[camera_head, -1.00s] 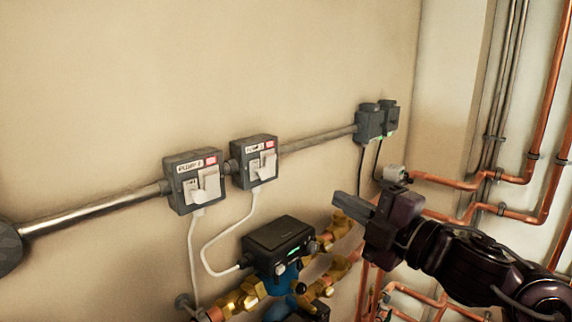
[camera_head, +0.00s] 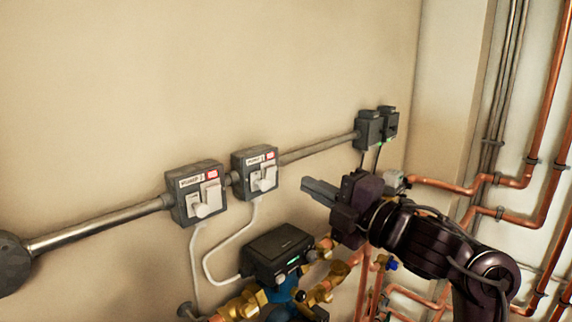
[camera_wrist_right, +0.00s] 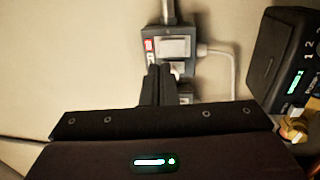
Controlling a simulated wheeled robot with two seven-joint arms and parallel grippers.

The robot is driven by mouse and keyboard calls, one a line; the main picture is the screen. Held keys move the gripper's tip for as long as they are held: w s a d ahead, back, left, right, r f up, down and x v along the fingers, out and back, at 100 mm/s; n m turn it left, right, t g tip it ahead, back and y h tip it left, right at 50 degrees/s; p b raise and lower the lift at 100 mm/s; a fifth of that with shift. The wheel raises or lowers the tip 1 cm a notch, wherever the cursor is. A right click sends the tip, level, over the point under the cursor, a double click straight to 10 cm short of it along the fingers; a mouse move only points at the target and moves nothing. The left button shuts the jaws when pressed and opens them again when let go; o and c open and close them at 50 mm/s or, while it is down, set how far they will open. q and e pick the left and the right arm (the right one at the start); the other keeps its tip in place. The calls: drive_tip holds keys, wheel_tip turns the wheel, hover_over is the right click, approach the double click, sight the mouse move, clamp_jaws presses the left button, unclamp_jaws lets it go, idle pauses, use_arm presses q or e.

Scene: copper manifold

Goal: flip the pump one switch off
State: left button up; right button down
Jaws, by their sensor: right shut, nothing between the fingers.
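Two grey switch boxes with white rockers are on the wall: the left box (camera_head: 196,192) and the right box (camera_head: 255,171). Each has a small label and a red mark; the lettering is too blurred to read surely. My right gripper (camera_head: 312,190) is shut and empty, right of the right box and apart from it, fingers pointing left. In the right wrist view the shut fingers (camera_wrist_right: 157,72) point toward the right box (camera_wrist_right: 172,48) and overlap its lower left part. Its white rocker (camera_wrist_right: 174,47) shows beyond them. My left gripper is not in view.
A metal conduit (camera_head: 318,147) links the boxes along the wall to dark boxes (camera_head: 369,128). A blue pump with a black head (camera_head: 278,252) and brass fittings sits below. White cables (camera_head: 222,237) hang from the boxes. Copper pipes (camera_head: 545,130) run at right.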

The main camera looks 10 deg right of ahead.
sight(270, 164)
drive_tip(key=p+x, duration=0.2)
drive_tip(key=x, duration=0.4)
drive_tip(key=shift+w+a+r, duration=0.15)
drive_tip(key=shift+w+a, duration=0.15)
drive_tip(key=shift+w, duration=0.1)
drive_tip(key=shift+w+a, duration=0.1)
